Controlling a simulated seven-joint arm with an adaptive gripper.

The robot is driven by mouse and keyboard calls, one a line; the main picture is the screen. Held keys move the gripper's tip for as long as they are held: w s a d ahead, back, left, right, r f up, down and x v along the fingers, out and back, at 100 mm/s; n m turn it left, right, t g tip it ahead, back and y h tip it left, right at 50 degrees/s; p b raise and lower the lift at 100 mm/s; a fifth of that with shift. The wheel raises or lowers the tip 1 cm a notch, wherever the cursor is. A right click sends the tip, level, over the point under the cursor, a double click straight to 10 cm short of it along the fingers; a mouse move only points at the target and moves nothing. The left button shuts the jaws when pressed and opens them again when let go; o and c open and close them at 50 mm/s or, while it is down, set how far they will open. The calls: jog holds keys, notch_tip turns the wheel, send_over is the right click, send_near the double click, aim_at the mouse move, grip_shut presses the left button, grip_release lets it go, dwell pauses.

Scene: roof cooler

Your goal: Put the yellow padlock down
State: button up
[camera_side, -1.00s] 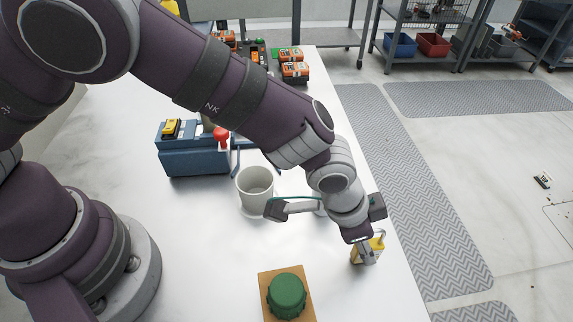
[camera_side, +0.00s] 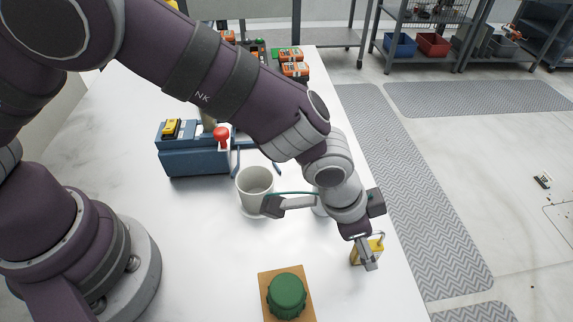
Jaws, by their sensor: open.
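The yellow padlock (camera_side: 377,247) is near the right edge of the white table, with its grey shackle on top. It looks upright and appears to rest on the tabletop. My gripper (camera_side: 367,256) is open and points down at the padlock. One grey finger crosses in front of the yellow body and hides its middle. The other finger is hidden, and I cannot tell whether either finger touches the padlock.
A green knob on a wooden block (camera_side: 286,295) stands to the lower left. A white mug (camera_side: 254,188) and a blue fixture with a red knob (camera_side: 194,160) are further back. Orange-topped devices (camera_side: 292,69) sit at the far end. The table's right edge is close.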

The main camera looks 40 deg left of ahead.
jog(key=s+a+r+n, duration=0.2)
jog(key=a+r, duration=0.8)
jog(key=r, duration=0.4)
jog(key=s+a+r+n+t+y, duration=0.1)
jog(key=s+a+r+n, duration=0.1)
jog(key=a, duration=0.6)
jog(key=s+a+r+n+t+y, duration=0.1)
jog(key=s+a+n+y, duration=0.1)
jog(key=s+a+n, duration=0.3)
jog(key=a, duration=0.3)
jog(key=shift+s+a+r, duration=0.2)
jog(key=shift+a+r, duration=0.05)
jog(key=shift+r, duration=0.15)
